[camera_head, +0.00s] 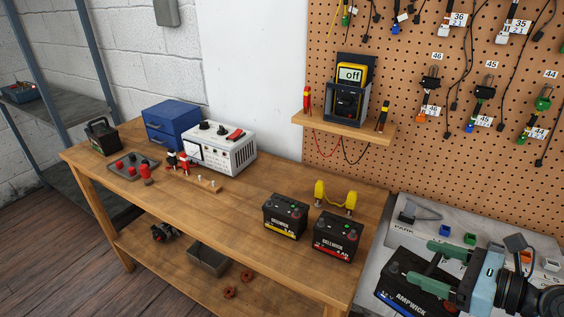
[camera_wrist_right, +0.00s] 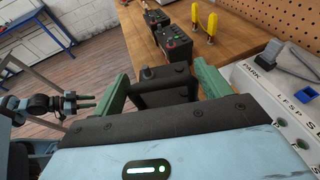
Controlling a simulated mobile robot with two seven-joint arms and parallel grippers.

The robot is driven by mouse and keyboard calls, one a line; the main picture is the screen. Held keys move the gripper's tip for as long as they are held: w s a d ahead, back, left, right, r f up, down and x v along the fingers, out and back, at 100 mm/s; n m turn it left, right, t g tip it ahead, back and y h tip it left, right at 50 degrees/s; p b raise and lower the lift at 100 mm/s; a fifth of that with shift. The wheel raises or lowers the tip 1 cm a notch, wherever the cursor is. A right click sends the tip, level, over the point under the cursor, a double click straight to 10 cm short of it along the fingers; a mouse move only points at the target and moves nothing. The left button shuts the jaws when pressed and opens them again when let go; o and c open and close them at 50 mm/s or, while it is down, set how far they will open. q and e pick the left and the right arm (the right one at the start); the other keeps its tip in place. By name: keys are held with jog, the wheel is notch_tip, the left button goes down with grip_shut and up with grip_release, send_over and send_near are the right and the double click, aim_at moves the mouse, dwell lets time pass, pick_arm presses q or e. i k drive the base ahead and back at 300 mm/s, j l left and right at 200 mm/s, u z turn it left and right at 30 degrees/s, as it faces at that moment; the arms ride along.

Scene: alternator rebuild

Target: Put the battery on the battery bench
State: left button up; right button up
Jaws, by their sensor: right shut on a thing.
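The black battery marked AMPWICK (camera_head: 402,292) is at the bottom right of the head view, over the grey surface beside the wooden bench (camera_head: 232,215). My right gripper (camera_head: 434,266) is shut on it, with green fingers on either side of its top. In the right wrist view the dark battery (camera_wrist_right: 165,84) sits between the fingers. Whether it touches the surface below cannot be told. Two other black batteries, one with a yellow stripe (camera_head: 285,217) and one with a red stripe (camera_head: 338,238), stand on the bench's right part. My left gripper (camera_wrist_right: 84,101) shows only in the right wrist view.
A white instrument (camera_head: 220,150), a blue cabinet (camera_head: 171,124) and a terminal board fill the back left. The bench's front middle is bare. A shelf with a meter (camera_head: 347,88) hangs above.

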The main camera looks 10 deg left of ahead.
aim_at(237, 206)
jog(key=j+u, duration=0.3)
jog(key=j, duration=0.15)
jog(key=j+u, duration=0.35)
jog(key=i+j+u, duration=0.35)
jog(key=k+j, duration=0.05)
jog(key=j, duration=0.05)
